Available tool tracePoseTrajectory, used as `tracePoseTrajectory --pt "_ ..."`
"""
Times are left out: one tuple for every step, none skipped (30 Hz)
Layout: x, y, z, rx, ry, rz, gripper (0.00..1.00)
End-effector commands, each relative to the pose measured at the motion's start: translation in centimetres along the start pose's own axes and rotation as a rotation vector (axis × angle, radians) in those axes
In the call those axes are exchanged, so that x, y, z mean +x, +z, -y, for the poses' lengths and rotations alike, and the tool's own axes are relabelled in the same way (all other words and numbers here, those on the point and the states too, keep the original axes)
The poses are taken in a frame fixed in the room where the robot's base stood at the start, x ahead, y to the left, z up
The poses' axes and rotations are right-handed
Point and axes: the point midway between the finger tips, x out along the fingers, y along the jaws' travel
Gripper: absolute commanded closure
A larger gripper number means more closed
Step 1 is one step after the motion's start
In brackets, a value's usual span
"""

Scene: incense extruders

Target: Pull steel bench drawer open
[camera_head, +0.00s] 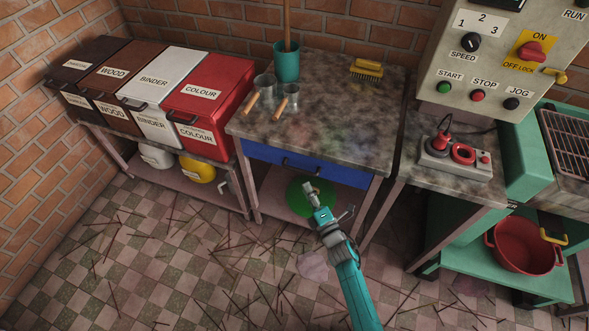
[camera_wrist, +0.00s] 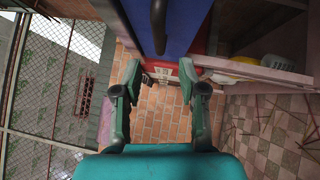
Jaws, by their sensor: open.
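The steel bench (camera_head: 335,120) has a mottled grey top, and its blue drawer (camera_head: 345,178) sits under the top's front edge and looks shut. A dark bar handle (camera_head: 300,168) is on the drawer front. My gripper (camera_head: 309,188) is in front of and a little below the drawer in the head view. In the wrist view, my gripper's two fingers (camera_wrist: 159,82) are spread and empty. The blue drawer front (camera_wrist: 185,22) and the dark handle (camera_wrist: 158,25) show at the top of that view, beyond the fingertips and apart from them.
On the bench stand a teal pot (camera_head: 287,66), metal scoops with wooden handles (camera_head: 263,88) and a yellow brush (camera_head: 367,69). Labelled bins (camera_head: 205,100) stand left. A side table with a joystick box (camera_head: 455,158) stands right. Thin sticks litter the tiled floor (camera_head: 190,270).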

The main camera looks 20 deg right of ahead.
Motion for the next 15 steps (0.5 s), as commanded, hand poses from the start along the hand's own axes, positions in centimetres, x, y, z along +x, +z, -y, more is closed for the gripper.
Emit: tracePoseTrajectory --pt "1.0 -0.1 -0.1 0.000 0.002 -0.002 0.59" --pt "1.5 -0.1 -0.1 0.000 0.002 -0.002 0.59" --pt "2.3 0.0 -0.2 0.001 0.004 -0.001 0.59" --pt "2.9 0.0 -0.1 0.002 0.003 -0.001 0.59" --pt "3.4 0.0 -0.2 0.002 0.003 -0.001 0.59" --pt "4.1 0.0 -0.2 0.001 0.003 -0.001 0.59" --pt "4.6 0.0 -0.1 0.001 0.002 -0.001 0.59" --pt "5.2 0.0 -0.1 0.001 0.003 -0.001 0.59" --pt "5.8 0.0 -0.1 0.002 0.002 -0.001 0.59" --pt "6.2 -0.1 -0.1 0.003 0.001 -0.001 0.59" --pt "6.6 -0.1 -0.1 0.002 0.002 -0.001 0.59" --pt "7.0 0.0 -0.1 0.002 0.001 -0.001 0.59" --pt "7.3 0.0 -0.1 0.002 0.001 -0.001 0.59" --pt "7.7 0.0 -0.1 0.002 0.001 0.000 0.59" --pt "8.0 0.0 -0.1 0.002 0.002 0.000 0.59"
